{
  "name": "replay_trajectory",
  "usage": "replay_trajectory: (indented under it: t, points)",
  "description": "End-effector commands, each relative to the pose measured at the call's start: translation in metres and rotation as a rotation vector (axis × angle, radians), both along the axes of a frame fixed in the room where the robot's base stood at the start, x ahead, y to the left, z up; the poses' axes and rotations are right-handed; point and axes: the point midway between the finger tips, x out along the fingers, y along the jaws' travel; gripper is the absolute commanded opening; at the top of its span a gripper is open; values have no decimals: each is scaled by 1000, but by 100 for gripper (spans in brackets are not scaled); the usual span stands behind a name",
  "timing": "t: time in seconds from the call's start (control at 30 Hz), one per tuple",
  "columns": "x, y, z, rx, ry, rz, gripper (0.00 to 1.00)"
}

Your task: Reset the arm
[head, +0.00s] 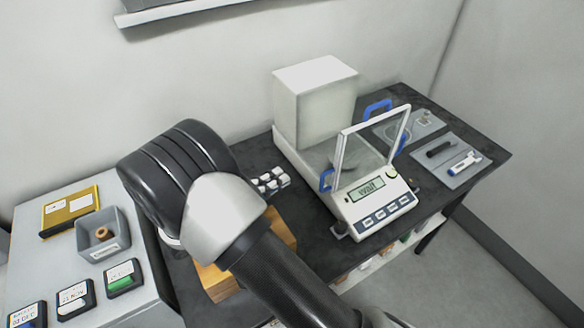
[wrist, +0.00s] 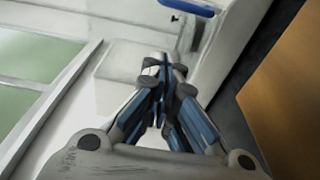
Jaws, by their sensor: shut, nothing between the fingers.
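My arm (head: 262,265) reaches up from the bottom of the head view and bends at a dark elbow joint at the left. My gripper is hidden in the head view. In the wrist view my gripper (wrist: 165,66) is shut, its blue and grey fingers together at the tips with nothing between them. Beyond the fingertips is a white surface (wrist: 115,65), with a blue handle (wrist: 186,7) at the top. I cannot tell how far the fingers are from it.
A balance (head: 380,207) with a raised glass pane (head: 372,140) stands on the dark table (head: 310,238). A wooden block (head: 215,284) is partly behind my arm; a brown surface shows in the wrist view (wrist: 285,100). A grey bin (head: 120,247) stands on the left table (head: 150,310).

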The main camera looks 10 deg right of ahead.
Motion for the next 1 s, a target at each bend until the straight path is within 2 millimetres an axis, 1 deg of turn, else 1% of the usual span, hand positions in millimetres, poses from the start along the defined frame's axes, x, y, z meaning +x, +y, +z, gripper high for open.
replay_trajectory:
  t: [0.03, 0.1, 0.33, 0.43, 0.53, 0.57, 0.67, 0.7, 0.77, 0.8, 0.87, 0.9, 1.0]
  points:
    - [-2, 6, 1, 0, -1, 2, 0]
    - [-4, 10, 0, 0, -1, 1, 0]
    - [-6, 12, 1, 2, 0, -2, 0]
    - [-9, 4, 8, 22, 12, -31, 0]
    - [-18, -17, 25, 82, 50, -111, 0]
    - [-24, -26, 31, 110, 68, -144, 0]
    - [-48, -56, 54, 231, 135, -258, 0]
    - [-60, -67, 61, 286, 163, -301, 0]
    - [-78, -81, 71, 375, 202, -353, 0]
    - [-90, -88, 76, 435, 225, -384, 0]
    - [-109, -98, 83, 532, 253, -419, 0]
    - [-121, -102, 88, 597, 269, -437, 0]
    - [-151, -109, 96, 764, 296, -460, 0]
